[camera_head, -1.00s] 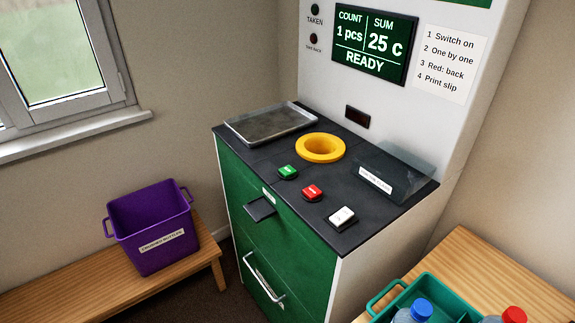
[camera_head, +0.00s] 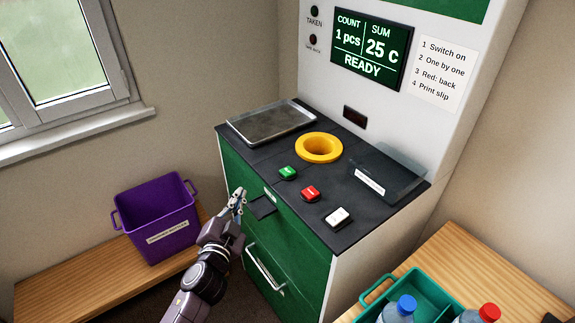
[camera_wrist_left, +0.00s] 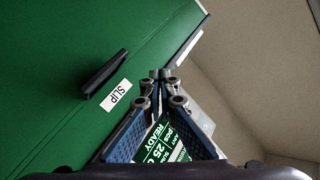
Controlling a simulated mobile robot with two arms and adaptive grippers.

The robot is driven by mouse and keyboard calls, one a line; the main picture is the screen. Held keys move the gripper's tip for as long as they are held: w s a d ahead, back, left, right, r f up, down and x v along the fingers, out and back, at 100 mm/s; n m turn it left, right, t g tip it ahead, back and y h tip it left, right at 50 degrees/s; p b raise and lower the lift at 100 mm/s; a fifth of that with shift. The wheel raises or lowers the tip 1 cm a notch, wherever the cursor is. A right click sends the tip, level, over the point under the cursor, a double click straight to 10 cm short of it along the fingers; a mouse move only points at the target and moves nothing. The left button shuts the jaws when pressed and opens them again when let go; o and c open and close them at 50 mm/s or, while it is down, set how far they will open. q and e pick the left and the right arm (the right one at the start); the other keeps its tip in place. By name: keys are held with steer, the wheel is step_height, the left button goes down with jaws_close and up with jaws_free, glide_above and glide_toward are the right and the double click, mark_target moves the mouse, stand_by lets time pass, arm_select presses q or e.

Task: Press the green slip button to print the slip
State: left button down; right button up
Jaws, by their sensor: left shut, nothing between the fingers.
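The green slip button (camera_head: 288,173) sits near the front edge of the machine's dark top, left of the red button (camera_head: 310,194) and the white button (camera_head: 338,217). The display (camera_head: 370,50) reads 1 pcs, 25 c, READY. My left gripper (camera_head: 239,194) is shut and empty, in front of the green cabinet, beside the slip slot (camera_head: 263,206) and lower than the green button. In the left wrist view, the shut fingers (camera_wrist_left: 162,76) point along the green front, near the SLIP label (camera_wrist_left: 115,96). The green button is not seen there. My right gripper is not in view.
A yellow-rimmed opening (camera_head: 319,148), a metal tray (camera_head: 271,122) and a clear guard (camera_head: 386,177) are on the machine top. A purple crate (camera_head: 157,217) stands on the left bench. A teal crate (camera_head: 436,290) with bottles stands on the right bench.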

arm_select(q)
steer(key=w+d+r+m+t+h, duration=0.1)
steer(key=d+r+m+h, duration=0.35)
steer(key=r, duration=0.35)
steer(key=w+d+r+m+t+h, duration=0.1)
steer(key=d+r+m+h, duration=0.3)
steer(key=r, duration=0.5)
steer(key=s+d+r+m+g+h+p, duration=0.1)
steer(key=d+r+m+g+h, duration=0.15)
steer(key=d+m+g, duration=0.35)
steer(key=s+d+r+m+g+h+p, duration=0.1)
steer(key=d+r+m+g+h, duration=0.15)
steer(key=d+m, duration=0.45)
steer(key=w+a+f+m+g+y, duration=0.3)
steer(key=w+a+f+m+y, duration=0.1)
steer(key=a+y, duration=0.5)
steer(key=shift+w+f+g+y, duration=0.35)
steer(key=shift+w+f, duration=0.45)
steer(key=shift+w, duration=0.4)
steer(key=shift+a, duration=0.1)
